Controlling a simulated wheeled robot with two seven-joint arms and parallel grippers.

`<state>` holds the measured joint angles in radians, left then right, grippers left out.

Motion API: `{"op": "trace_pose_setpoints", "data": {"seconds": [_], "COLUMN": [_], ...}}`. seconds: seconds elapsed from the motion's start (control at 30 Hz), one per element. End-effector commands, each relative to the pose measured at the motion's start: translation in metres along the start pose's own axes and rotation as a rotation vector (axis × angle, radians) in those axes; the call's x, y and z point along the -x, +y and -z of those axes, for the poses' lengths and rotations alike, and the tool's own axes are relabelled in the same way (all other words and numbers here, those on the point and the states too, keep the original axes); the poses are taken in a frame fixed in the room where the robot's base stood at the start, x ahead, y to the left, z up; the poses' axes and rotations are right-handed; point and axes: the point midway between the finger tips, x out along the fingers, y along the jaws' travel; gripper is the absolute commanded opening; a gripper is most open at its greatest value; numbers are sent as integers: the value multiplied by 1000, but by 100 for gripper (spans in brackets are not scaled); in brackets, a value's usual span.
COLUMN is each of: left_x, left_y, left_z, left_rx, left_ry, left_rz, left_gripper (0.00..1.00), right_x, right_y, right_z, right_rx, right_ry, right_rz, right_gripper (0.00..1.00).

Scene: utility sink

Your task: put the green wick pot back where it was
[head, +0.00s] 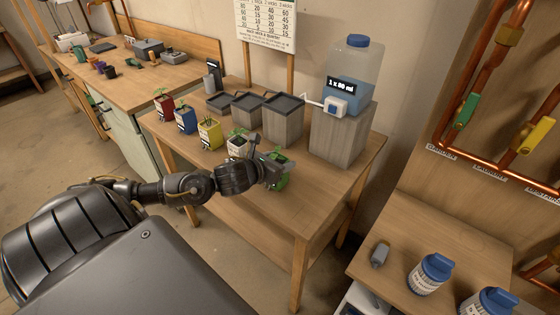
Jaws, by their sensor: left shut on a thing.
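The green wick pot (283,181) is at the near right of the wooden plant table (228,172), with leaves showing above it. My left gripper (272,171) is shut on the green wick pot and covers much of its left side. I cannot tell whether the pot's base touches the table top. A white pot (238,147) stands just beyond and to the left of the gripper. Yellow (209,133), blue (186,120) and red (165,107) pots continue that row to the back left. My right gripper is not in view.
Lidded grey boxes (283,120) stand in steps behind the pots. A water tank (354,72) with a blue cap and a small display sits on a wooden block (340,132) at the back right. Bare table top lies right of the green pot. A lower bench (440,232) holds blue-lidded jars.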

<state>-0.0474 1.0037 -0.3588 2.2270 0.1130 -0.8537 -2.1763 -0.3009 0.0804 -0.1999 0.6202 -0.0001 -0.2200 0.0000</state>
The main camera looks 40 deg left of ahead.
Motion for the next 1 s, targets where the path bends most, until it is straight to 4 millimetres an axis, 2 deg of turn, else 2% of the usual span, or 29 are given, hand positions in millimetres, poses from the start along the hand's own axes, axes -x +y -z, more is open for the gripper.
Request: {"op": "trace_pose_setpoints", "data": {"seconds": [0.17,0.2,0.37,0.77,0.87,1.0], "left_x": [-2,-2,-1,3,17,47], "left_y": [0,0,0,0,0,0], "left_z": [3,4,2,0,3,5], "left_rx": [0,0,0,0,-3,-3], "left_ry": [-2,0,0,1,2,3], "left_rz": [0,0,0,0,1,2], "left_gripper": [21,56,76,76,76,76], "right_x": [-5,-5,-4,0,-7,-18], "right_y": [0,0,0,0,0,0], "right_z": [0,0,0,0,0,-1], "right_rx": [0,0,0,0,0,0], "right_ry": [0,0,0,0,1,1], "right_rz": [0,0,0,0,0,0], "right_gripper": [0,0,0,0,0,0]}}
